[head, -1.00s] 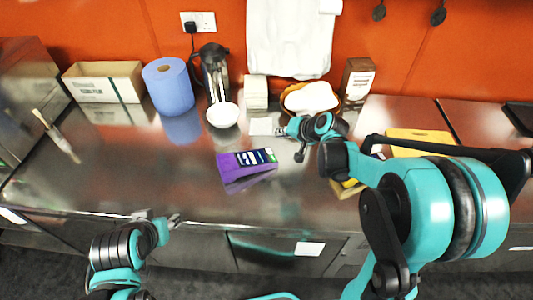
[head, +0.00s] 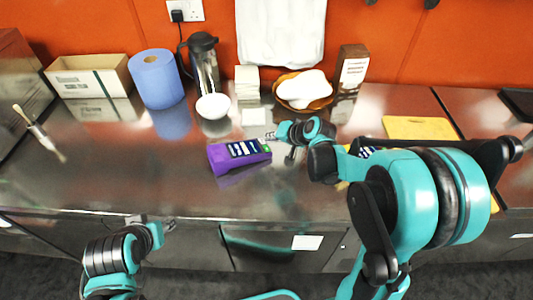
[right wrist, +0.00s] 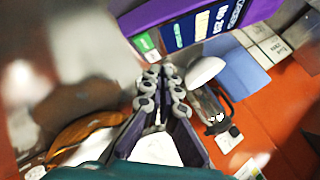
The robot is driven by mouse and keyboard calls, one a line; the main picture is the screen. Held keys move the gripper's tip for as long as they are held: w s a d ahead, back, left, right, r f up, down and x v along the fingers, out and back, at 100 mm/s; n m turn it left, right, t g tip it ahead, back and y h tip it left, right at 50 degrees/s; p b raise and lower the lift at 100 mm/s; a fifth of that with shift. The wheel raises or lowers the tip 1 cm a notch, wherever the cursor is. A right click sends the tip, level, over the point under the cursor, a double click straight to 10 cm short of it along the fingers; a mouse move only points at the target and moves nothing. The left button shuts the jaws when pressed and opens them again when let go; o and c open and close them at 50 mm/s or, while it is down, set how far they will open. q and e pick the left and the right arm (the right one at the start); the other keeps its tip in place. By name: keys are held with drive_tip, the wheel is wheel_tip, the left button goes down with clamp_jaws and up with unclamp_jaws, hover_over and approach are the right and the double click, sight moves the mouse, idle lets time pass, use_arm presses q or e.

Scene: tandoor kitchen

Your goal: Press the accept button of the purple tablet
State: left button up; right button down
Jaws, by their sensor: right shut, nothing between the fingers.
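The purple tablet (head: 217,158) stands tilted on the steel counter, its dark screen with white text facing up. A green accept button (head: 267,148) is at its right end. In the right wrist view the purple tablet (right wrist: 172,11) is at the top, with its green button (right wrist: 146,43) near the fingertips. My right gripper (head: 277,135) is shut and empty, just right of the button end; its closed fingertips also show in the right wrist view (right wrist: 160,72). A gap to the button seems to remain. My left gripper (head: 166,224) is low at the counter's front edge, its jaws unclear.
Behind the tablet are a white bowl (head: 213,106), a flask (head: 205,62), a blue roll (head: 157,79) and a basket of dough (head: 303,89). Another tablet (head: 365,152) is partly hidden by my right arm.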

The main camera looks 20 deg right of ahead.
sight(266, 148)
use_arm(q)
drive_tip(key=shift+f+b, duration=0.4)
drive_tip(key=shift+f, duration=0.35)
use_arm(e)
drive_tip(key=shift+a+f, duration=0.15)
drive_tip(key=shift+f, duration=0.75)
use_arm(q)
drive_tip(key=shift+f, duration=0.15)
use_arm(e)
drive_tip(key=shift+f, duration=0.1)
use_arm(q)
drive_tip(key=shift+f+b, duration=0.25)
drive_tip(key=shift+b, duration=0.1)
use_arm(e)
drive_tip(key=shift+f, duration=0.3)
